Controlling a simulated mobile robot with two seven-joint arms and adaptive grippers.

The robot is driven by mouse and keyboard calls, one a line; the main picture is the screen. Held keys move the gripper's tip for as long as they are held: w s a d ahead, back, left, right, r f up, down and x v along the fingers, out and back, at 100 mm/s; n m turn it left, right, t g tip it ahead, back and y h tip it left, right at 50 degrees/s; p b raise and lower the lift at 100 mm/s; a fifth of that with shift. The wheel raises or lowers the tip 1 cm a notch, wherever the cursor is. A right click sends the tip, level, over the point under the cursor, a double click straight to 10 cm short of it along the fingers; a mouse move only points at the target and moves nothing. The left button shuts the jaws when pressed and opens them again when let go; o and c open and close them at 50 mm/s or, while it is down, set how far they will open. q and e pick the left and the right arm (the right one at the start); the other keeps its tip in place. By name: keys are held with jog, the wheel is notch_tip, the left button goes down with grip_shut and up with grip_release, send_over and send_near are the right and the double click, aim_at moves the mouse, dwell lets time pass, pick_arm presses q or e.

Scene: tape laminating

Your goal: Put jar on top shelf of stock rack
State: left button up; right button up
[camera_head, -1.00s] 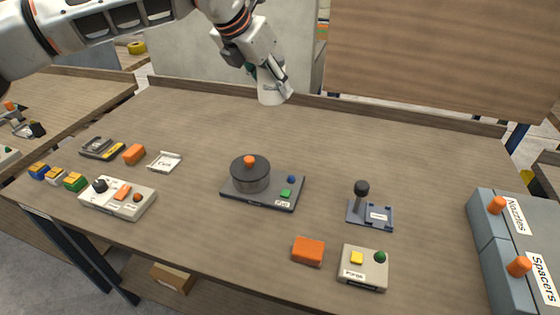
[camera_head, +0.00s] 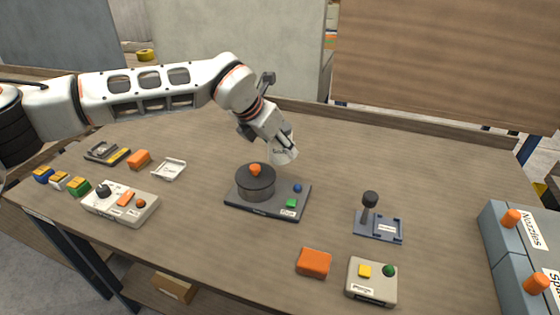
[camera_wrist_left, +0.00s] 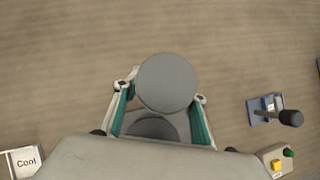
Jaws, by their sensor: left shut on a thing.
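My left gripper (camera_head: 272,138) reaches in over the bench from the left and points down. It is shut on the jar (camera_head: 283,156), a pale, small vessel, behind and above the pot on the dark base. In the left wrist view the jar's round grey end (camera_wrist_left: 167,83) lies between the teal-sided fingers. The head view does not show clearly whether the jar touches the bench. No stock rack can be made out with certainty. My right gripper is not in view.
A dark pot (camera_head: 256,183) with an orange knob stands close in front of the jar. A lever stand (camera_head: 378,225), an orange block (camera_head: 314,263) and a button box (camera_head: 372,281) lie front right. Grey bins (camera_head: 500,262) stand far right. The bench's back right is clear.

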aim_at(280, 161)
pick_arm(q)
notch_tip(280, 161, down, 5)
dwell(0.3)
jog(key=o, duration=1.3)
